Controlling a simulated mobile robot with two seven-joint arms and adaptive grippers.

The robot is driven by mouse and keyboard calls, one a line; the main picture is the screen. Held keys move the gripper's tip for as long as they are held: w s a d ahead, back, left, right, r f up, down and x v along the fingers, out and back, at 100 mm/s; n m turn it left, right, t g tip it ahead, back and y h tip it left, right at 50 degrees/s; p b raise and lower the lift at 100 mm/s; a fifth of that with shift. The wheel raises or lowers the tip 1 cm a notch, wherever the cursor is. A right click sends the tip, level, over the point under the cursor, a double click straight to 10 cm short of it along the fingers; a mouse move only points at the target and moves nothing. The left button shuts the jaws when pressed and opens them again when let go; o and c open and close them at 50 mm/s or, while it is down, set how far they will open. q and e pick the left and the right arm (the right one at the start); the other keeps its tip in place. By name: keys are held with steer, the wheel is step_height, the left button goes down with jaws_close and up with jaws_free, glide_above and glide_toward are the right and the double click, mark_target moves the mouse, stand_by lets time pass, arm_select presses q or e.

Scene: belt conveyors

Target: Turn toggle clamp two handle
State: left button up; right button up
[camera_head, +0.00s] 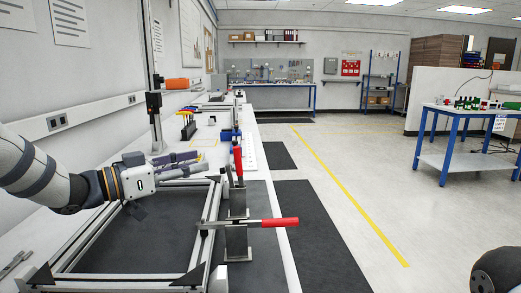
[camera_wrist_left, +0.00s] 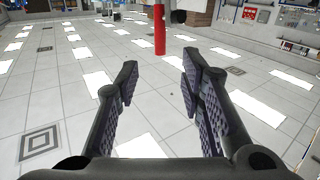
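Two toggle clamps stand on the right side of a metal frame in the head view. The farther clamp has an upright red handle (camera_head: 238,161). The nearer clamp has a red handle (camera_head: 280,222) lying level and pointing right over the bench edge. I cannot tell which one is clamp two. My left gripper (camera_head: 196,163) is open and empty, to the left of the upright handle and apart from it. In the left wrist view, which looks upside down, a red handle (camera_wrist_left: 159,30) shows beyond the gap between the open fingers (camera_wrist_left: 160,72). My right gripper is not in view.
The metal frame (camera_head: 212,205) lies on the bench below my left gripper. Screwdrivers in a stand (camera_head: 188,124) and a blue item (camera_head: 229,135) are farther back. The floor right of the bench is clear up to a blue-legged table (camera_head: 470,160).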

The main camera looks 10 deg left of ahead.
mark_target(237, 153)
arm_select(q)
steer(key=x, duration=0.5)
steer(key=b+x, duration=0.1)
steer(key=x, duration=0.4)
steer(key=shift+w+d+f, duration=0.2)
steer(key=shift+w+f, duration=0.05)
steer(key=shift+w+d+r+b, duration=0.25)
steer(key=shift+w+d+b, duration=0.05)
steer(key=shift+w+d, duration=0.05)
jaws_close()
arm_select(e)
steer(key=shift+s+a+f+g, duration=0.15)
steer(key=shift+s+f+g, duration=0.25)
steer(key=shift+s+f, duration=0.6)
